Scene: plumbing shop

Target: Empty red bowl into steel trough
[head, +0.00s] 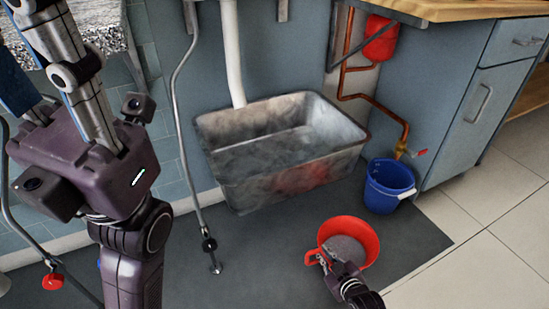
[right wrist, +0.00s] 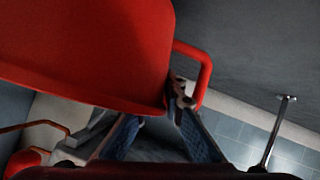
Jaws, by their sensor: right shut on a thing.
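The red bowl (head: 369,233) is in the lower right of the head view, over the dark mat and in front of the trough. It looks roughly upright and has something grey inside. The height of the bowl above the floor is hard to judge. The steel trough (head: 235,185) hangs at the wall, up and left of the bowl, with a stained, scuffed front. My left gripper (head: 45,75) points up at the left edge; its fingertips are partly cut off.
A blue bucket (head: 388,188) stands right of the trough under a copper pipe tap (head: 404,150). A grey cabinet (head: 480,105) is at the right. A thin pipe (head: 183,120) runs down left of the trough to the floor. Bare mat lies between trough and bowl.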

